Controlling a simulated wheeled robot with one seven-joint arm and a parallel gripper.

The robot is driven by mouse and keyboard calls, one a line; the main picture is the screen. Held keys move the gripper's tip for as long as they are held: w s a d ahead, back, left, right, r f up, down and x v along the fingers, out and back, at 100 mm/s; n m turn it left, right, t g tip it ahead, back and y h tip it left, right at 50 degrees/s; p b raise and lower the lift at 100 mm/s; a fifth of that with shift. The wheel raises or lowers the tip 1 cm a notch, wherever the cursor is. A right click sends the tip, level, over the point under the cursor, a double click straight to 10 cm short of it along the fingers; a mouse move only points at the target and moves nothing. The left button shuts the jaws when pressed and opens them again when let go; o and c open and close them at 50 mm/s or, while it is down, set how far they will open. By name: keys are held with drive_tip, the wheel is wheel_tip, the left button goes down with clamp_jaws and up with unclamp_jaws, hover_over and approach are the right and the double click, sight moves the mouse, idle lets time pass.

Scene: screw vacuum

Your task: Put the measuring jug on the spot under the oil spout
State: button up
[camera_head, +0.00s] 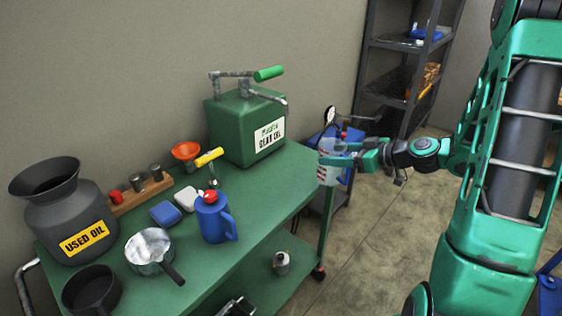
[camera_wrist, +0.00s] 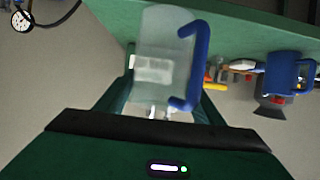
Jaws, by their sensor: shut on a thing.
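The measuring jug (camera_head: 327,173) is translucent with red markings. My gripper (camera_head: 345,157) is shut on it and holds it in the air, just right of the workbench's right end. The wrist view shows the clear jug (camera_wrist: 160,60) between the fingers, with its blue handle (camera_wrist: 194,65) on the right. The green gear oil tank (camera_head: 245,130) stands at the back of the workbench, with a pump on top. Its grey oil spout (camera_head: 275,97) points right, above the bench. I cannot make out a marked spot under the spout.
The green workbench (camera_head: 268,205) has bare room in front of the tank. A blue can (camera_head: 213,218), an orange funnel (camera_head: 186,151), a pan (camera_head: 150,248) and a used oil drum (camera_head: 62,205) stand further left. A dark shelf (camera_head: 385,85) is behind.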

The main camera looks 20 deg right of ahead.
drive_tip(key=shift+w+a+r, duration=0.15)
drive_tip(key=shift+w, duration=0.25)
drive_tip(key=w+a+r+x, duration=0.1)
drive_tip(key=r+x, duration=0.2)
drive_tip(key=x, duration=1.4)
drive_tip(key=shift+w, duration=0.25)
drive_tip(key=o, duration=1.2)
drive_tip(key=shift+o, duration=0.2)
